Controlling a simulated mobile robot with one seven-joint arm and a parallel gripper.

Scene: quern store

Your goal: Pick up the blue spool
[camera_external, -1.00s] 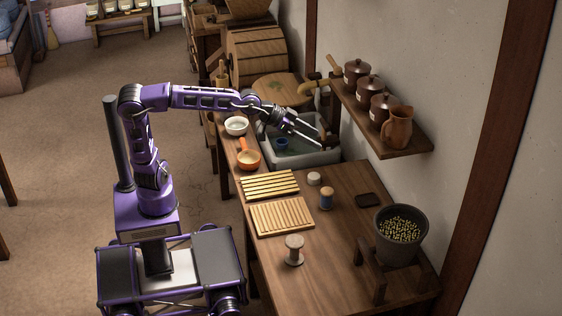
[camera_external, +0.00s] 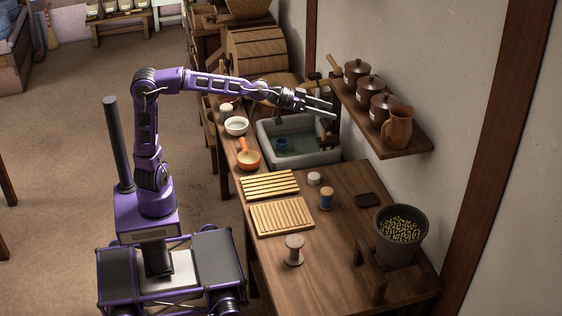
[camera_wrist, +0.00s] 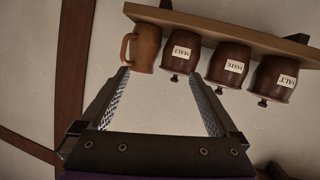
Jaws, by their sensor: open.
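The blue spool (camera_external: 326,198) stands upright on the wooden table, with blue thread between pale wooden ends. My gripper (camera_external: 333,108) is open and empty, raised above the grey basin, well above and behind the spool. In the wrist view my gripper (camera_wrist: 158,80) has its two fingers spread, facing the wall shelf. The spool is not in the wrist view. A second spool (camera_external: 294,250), greyish, stands nearer the table's front.
The wall shelf (camera_external: 412,149) with lidded brown jars and a clay jug (camera_external: 397,128) is close to my fingers. A small white pot (camera_external: 314,178), a dark coaster (camera_external: 369,200), slatted racks (camera_external: 282,216) and a dark bucket (camera_external: 401,238) surround the spool. The basin (camera_external: 330,156) holds a blue cup.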

